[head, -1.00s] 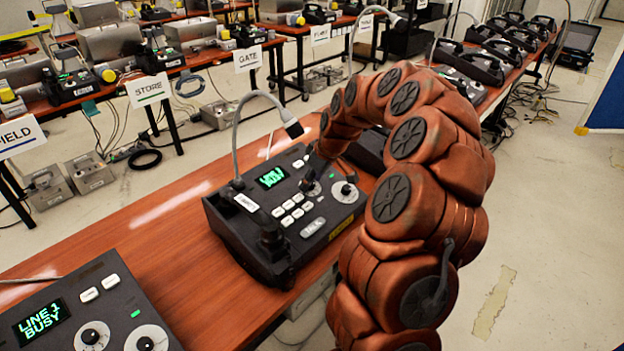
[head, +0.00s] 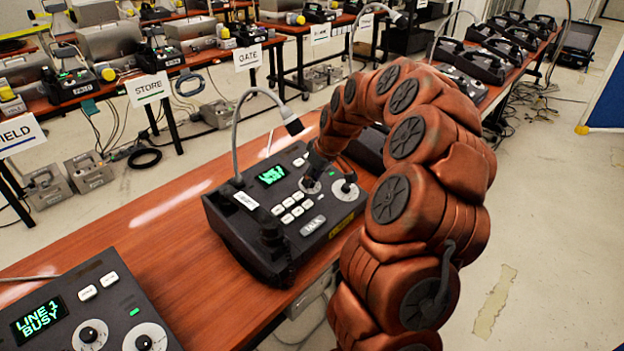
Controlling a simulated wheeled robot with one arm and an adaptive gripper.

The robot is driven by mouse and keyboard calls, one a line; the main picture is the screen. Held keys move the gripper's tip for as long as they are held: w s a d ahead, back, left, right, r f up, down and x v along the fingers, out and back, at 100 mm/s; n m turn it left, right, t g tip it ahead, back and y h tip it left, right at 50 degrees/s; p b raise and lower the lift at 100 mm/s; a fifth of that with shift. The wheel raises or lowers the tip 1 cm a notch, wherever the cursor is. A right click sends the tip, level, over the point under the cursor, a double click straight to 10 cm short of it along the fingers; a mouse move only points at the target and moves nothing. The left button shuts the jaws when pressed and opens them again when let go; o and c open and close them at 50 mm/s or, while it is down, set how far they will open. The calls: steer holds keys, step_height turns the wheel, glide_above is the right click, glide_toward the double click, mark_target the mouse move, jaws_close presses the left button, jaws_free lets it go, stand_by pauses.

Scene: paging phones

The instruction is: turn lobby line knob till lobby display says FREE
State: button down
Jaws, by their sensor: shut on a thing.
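A dark paging console (head: 240,232) stands on the red-brown table in the middle, with a gooseneck microphone and a small display (head: 271,175) in green letters too small to read surely. Its small white label is also too small to read. My gripper (head: 313,179) is at the console's left knob, shut on it; the fingers and arm hide most of that knob. A second knob (head: 348,187) on a white dial sits just to the right, apart from my gripper.
A nearer console (head: 85,305) at lower left shows LINE 1 BUSY and has two knobs. The table (head: 150,215) is bare between the consoles. Back tables carry more phones behind signs such as STORE (head: 148,89) and GATE (head: 248,58). Floor at right is open.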

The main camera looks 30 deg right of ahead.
steer(key=m+b, duration=0.2)
steer(key=m, duration=0.1)
steer(key=shift+f, duration=0.2)
steer(key=shift+r+m+h+b, duration=0.1)
steer(key=shift+m+h+b, duration=0.5)
steer(key=shift+m, duration=1.3)
steer(key=c, duration=0.9)
jaws_free()
steer(key=shift+r, duration=0.1)
steer(key=v, duration=1.2)
